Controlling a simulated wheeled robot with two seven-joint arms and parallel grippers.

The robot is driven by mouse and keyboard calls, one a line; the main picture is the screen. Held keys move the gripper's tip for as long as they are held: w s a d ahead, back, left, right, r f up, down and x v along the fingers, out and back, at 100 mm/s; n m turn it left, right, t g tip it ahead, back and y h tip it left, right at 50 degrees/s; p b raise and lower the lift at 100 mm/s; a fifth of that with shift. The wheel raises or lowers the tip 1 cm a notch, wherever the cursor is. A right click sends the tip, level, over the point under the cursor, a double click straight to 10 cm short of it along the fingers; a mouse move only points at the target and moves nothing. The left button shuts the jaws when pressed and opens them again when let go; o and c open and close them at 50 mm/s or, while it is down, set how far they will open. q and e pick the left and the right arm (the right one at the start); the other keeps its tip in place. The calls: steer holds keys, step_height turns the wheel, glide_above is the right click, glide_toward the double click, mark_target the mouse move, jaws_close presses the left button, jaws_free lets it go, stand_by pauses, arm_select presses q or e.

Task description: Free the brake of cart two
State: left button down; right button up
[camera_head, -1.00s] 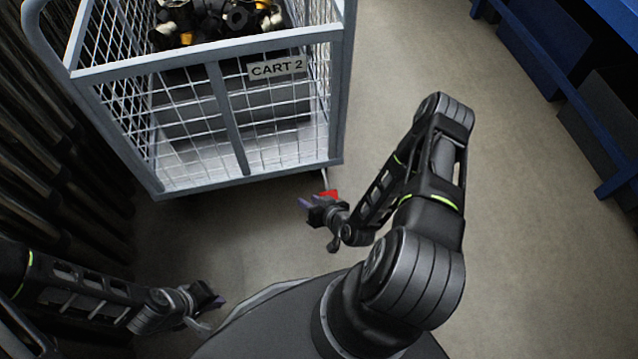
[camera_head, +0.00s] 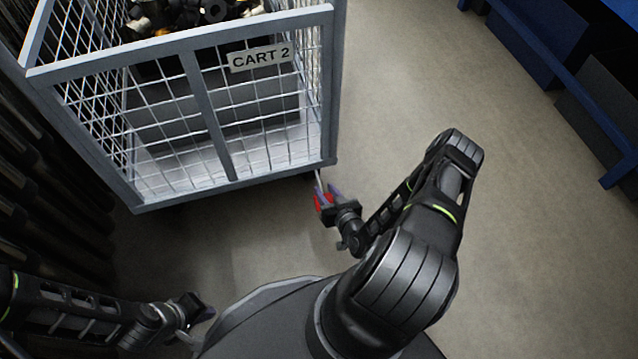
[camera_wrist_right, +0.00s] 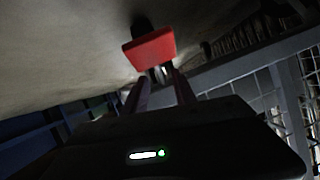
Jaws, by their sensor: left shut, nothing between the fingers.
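Cart two is a grey wire-mesh cart (camera_head: 208,110) with a "CART 2" sign (camera_head: 260,57), at the upper left of the head view. A red brake pedal (camera_head: 323,202) sits low by its near right corner. In the right wrist view the pedal (camera_wrist_right: 150,48) is just ahead of the fingertips, with a short metal part behind it. My right gripper (camera_head: 326,188) is open at the pedal, its two purple fingers apart; I cannot tell whether they touch it. My left gripper (camera_head: 207,312) is shut and empty, low at the left, away from the cart.
Dark parts with yellow and white pieces (camera_head: 180,17) lie in the cart. Dark tubes (camera_head: 40,190) stand along the left side. A blue rack (camera_head: 565,75) with dark bins is at the upper right. The floor (camera_head: 530,230) at the right is clear.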

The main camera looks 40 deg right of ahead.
mark_target(320, 185)
steer(key=b+x, duration=0.1)
steer(key=x, duration=0.3)
steer(key=shift+w+f, duration=0.1)
steer(key=shift+f, duration=0.1)
steer(key=shift+w+d+f+b, duration=0.15)
steer(key=shift+w+b, duration=0.15)
steer(key=shift+w, duration=0.3)
jaws_close()
stand_by(0.7)
